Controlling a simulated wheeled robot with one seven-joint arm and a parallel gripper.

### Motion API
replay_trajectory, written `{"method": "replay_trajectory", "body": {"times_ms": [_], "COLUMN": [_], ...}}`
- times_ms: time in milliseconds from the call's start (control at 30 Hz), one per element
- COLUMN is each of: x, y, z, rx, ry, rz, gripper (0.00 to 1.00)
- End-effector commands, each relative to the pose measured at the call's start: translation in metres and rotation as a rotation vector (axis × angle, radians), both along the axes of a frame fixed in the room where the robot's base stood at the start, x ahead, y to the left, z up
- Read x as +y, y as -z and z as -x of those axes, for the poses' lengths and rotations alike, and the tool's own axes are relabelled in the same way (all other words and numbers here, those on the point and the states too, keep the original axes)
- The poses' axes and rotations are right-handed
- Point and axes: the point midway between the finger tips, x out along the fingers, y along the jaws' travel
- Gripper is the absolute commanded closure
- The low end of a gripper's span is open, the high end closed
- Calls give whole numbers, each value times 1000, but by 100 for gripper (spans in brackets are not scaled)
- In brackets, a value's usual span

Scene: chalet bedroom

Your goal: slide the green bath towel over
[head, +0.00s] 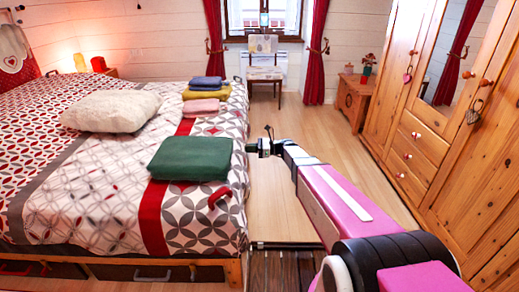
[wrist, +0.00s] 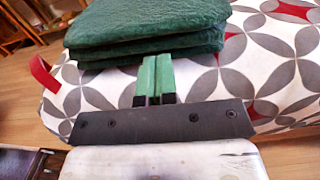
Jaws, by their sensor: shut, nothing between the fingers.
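The green bath towel (head: 190,158) lies folded in a thick stack on the near right part of the bed, close to its right edge. In the wrist view the towel (wrist: 145,30) fills the upper middle, with its folded layers facing me. My gripper (head: 252,147) is at the bed's right edge, just right of the towel. In the wrist view my gripper (wrist: 156,72) is shut, with its green fingertips side by side and empty. The tips overlap the towel's lower fold in that view; I cannot tell whether they touch it.
The bed (head: 90,215) has a patterned cover. A red strap (head: 218,197) lies near the towel; a cream pillow (head: 110,111) is behind it. Several folded cloths (head: 205,92) are stacked farther back. Wooden floor (head: 330,130) is open between bed and wardrobe (head: 420,130).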

Motion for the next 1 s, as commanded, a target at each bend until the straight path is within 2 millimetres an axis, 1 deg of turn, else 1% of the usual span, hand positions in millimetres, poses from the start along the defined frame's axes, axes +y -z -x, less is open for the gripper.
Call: {"method": "replay_trajectory", "body": {"times_ms": [33, 100, 300, 500, 833, 933, 1000], "x": [10, 21, 44, 51, 53, 62, 74], "y": [0, 0, 0, 0, 0, 0, 0], "z": [0, 1, 2, 2, 2, 3, 3], "rx": [0, 0, 0, 0, -1, -1, -1], "ry": [-1, -2, -1, 1, 0, -1, -3], "rz": [0, 0, 0, 0, 0, 0, 0], "gripper": [100, 100, 100, 100, 100, 100, 100]}}
